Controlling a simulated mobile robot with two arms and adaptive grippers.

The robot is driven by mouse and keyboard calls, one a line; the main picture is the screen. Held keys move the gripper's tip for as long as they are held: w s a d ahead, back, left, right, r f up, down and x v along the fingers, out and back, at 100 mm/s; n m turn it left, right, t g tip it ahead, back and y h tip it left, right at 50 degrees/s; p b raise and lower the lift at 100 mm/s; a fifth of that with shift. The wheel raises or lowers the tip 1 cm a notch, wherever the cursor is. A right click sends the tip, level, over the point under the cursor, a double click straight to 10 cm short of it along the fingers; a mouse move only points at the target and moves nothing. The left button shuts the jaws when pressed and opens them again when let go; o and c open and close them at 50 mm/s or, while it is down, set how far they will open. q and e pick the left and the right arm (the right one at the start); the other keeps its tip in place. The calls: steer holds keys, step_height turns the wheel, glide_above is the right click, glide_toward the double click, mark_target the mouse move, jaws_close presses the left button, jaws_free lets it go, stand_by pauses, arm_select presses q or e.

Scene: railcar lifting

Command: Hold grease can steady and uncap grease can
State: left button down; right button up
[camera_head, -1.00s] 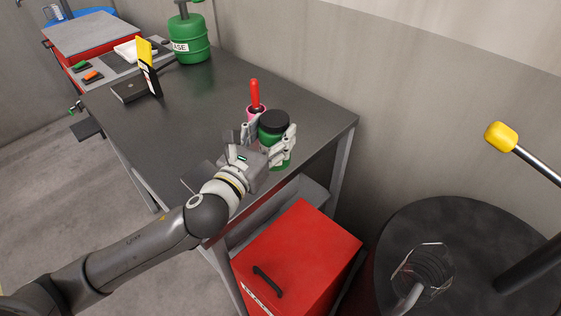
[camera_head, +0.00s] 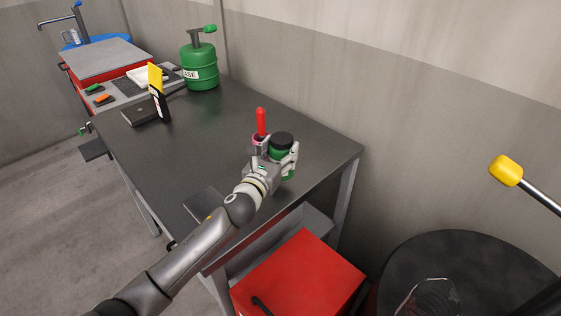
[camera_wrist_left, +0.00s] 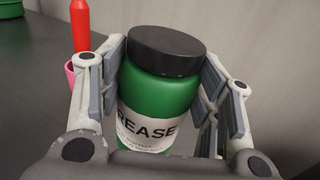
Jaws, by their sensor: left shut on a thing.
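The grease can is a small green jar (camera_head: 289,172) with a black cap (camera_head: 281,139), near the right end of the dark workbench. In the left wrist view the green can (camera_wrist_left: 160,92) shows a white "GREASE" label, and its black cap (camera_wrist_left: 168,50) is on. The can looks slightly tilted in that view. My left gripper (camera_head: 276,152) is shut around the can's body, below the cap, with a finger pad on each side. The pads also show in the left wrist view (camera_wrist_left: 162,85). My right gripper is not in view.
A red-handled tool in a pink cup (camera_head: 261,125) stands just left of the can. A large green grease drum (camera_head: 200,69) and a yellow-black upright object (camera_head: 157,90) stand farther back. A red cabinet (camera_head: 305,275) and dark round drum (camera_head: 430,265) are in front. Mid-bench is clear.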

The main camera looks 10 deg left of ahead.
arm_select(q)
steer(key=shift+w+f, duration=0.4)
steer(key=shift+f, duration=0.05)
step_height(320, 180, down, 2)
steer(key=shift+d+f, duration=0.1)
steer(key=shift+f, duration=0.35)
steer(key=shift+f+b, duration=0.15)
steer(key=shift+b, duration=0.2)
steer(key=c, duration=0.9)
jaws_free()
steer(key=shift+f, duration=0.15)
steer(key=o, duration=0.5)
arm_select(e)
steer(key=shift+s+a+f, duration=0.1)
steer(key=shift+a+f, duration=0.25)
